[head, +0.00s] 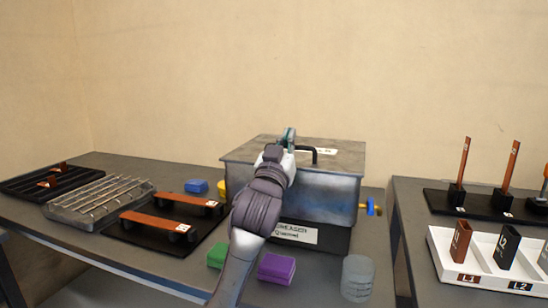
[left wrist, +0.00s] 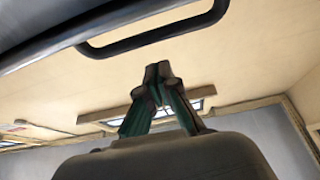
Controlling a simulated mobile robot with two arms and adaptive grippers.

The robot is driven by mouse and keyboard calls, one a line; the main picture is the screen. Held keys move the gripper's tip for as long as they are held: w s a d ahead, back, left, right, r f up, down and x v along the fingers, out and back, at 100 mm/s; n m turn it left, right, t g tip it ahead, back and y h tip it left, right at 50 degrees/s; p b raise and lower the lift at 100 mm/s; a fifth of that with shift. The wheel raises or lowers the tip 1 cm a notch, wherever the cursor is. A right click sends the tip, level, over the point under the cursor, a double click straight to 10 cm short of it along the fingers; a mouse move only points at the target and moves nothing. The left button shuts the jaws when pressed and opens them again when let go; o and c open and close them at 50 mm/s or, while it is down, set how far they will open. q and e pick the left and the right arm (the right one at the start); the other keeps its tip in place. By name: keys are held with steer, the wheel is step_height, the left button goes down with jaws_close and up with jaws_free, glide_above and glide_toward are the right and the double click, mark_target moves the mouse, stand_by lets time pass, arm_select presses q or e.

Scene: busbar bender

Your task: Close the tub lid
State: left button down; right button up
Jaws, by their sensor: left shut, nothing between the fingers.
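The grey metal tub (head: 325,195) stands on the grey table, with a label on its dark lower front. Its lid (head: 345,153) lies flat across the top, and no gap shows along the visible front edge. A black bar handle (head: 314,150) is on the lid; a black handle also shows at the top of the left wrist view (left wrist: 150,35). My left gripper (head: 289,136) is over the lid, left of the handle, shut and empty. Its closed green fingers show in the left wrist view (left wrist: 157,75). I cannot tell whether they touch the lid. My right gripper is out of view.
Left of the tub are black stands with copper bars (head: 160,222) and a tray of metal rods (head: 98,197). Green (head: 217,256) and purple (head: 277,269) blocks and a clear cup (head: 357,278) are in front. A white bin (head: 480,270) is on the right table.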

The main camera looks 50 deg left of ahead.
arm_select(q)
steer(key=shift+s+r+p, duration=0.15)
steer(key=shift+r+p, duration=0.6)
steer(key=shift+r, duration=0.2)
steer(key=f+b+v, duration=0.1)
steer(key=v, duration=0.9)
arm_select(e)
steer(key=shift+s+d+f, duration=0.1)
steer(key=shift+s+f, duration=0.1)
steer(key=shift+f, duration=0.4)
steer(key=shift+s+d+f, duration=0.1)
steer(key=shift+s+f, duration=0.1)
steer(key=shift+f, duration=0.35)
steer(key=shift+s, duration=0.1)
